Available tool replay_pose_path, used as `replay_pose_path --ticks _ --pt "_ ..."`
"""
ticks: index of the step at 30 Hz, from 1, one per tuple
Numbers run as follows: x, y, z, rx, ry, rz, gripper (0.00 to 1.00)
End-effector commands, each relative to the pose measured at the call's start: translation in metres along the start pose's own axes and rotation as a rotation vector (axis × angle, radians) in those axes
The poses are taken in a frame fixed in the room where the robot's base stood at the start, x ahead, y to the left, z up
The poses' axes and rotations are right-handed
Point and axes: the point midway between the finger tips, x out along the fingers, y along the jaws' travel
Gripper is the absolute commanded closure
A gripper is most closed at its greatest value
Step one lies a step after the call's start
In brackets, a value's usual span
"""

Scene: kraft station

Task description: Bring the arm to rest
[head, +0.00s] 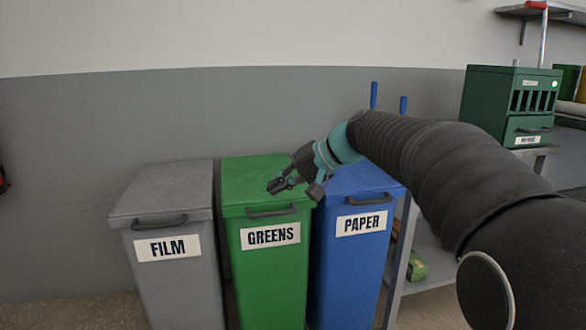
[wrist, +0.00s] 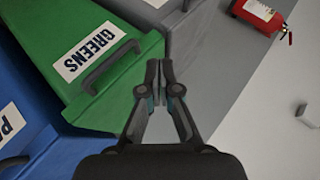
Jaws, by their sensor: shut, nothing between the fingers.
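My arm reaches in from the right in the head view, with a dark ribbed sleeve and a teal wrist. My gripper (head: 278,186) hangs over the lid of the green GREENS bin (head: 267,275), apart from the bin's handle as far as I can tell. In the wrist view my gripper (wrist: 159,66) has its two fingertips together and nothing between them. The GREENS bin also shows in the wrist view (wrist: 60,35), its lid shut.
A grey FILM bin (head: 170,280) stands left of the green one and a blue PAPER bin (head: 350,265) right of it, lids shut. A dark green cabinet (head: 485,98) stands on a bench at right. The wrist view shows a red extinguisher (wrist: 257,15) on the wall.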

Motion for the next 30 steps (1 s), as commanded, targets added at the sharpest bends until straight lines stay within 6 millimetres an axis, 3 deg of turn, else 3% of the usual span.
replay_pose_path --ticks 1,8,21,25,30 --pt "-0.013 0.002 0.018 -0.004 0.005 0.047 1.0" --pt "-0.057 0.037 0.096 -0.022 0.025 0.274 1.0" --pt "-0.127 0.123 0.247 -0.107 0.081 0.674 1.0" --pt "-0.139 0.147 0.281 -0.138 0.096 0.765 1.0" --pt "-0.147 0.167 0.306 -0.165 0.106 0.833 1.0"
